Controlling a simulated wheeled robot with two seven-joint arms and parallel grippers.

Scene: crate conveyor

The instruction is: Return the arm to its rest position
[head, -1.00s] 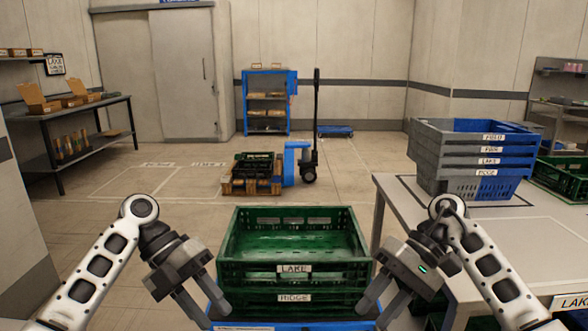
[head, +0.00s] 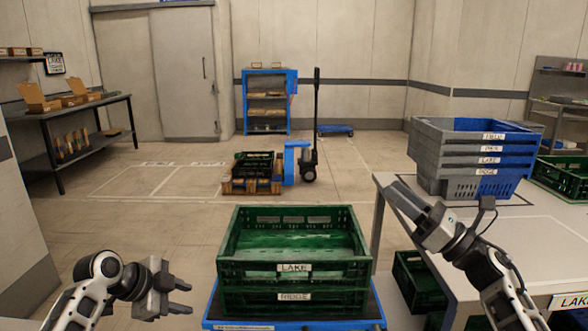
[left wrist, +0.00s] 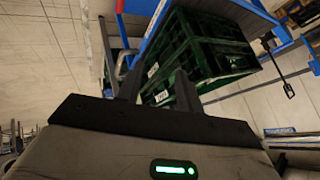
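Two stacked green crates stand in front of me, the upper labelled LAKE (head: 294,268) and the lower labelled RIDGE (head: 294,297). They rest on a blue-edged platform (head: 290,325) and also show in the left wrist view (left wrist: 205,55). My left gripper (head: 186,296) is left of the crates, pointing right, its fingers apart and empty. In the left wrist view its two fingers (left wrist: 157,90) have a gap between them. My right gripper (head: 398,200) is raised right of the crates, over the grey table's near left corner, pointing up and left. Its finger gap is unclear.
The grey table (head: 530,235) at right carries a stack of grey and blue crates (head: 475,160) close to my right gripper. Green crates (head: 420,275) sit beneath it. A pallet jack (head: 305,165) with a loaded pallet stands further back. Floor at left is open.

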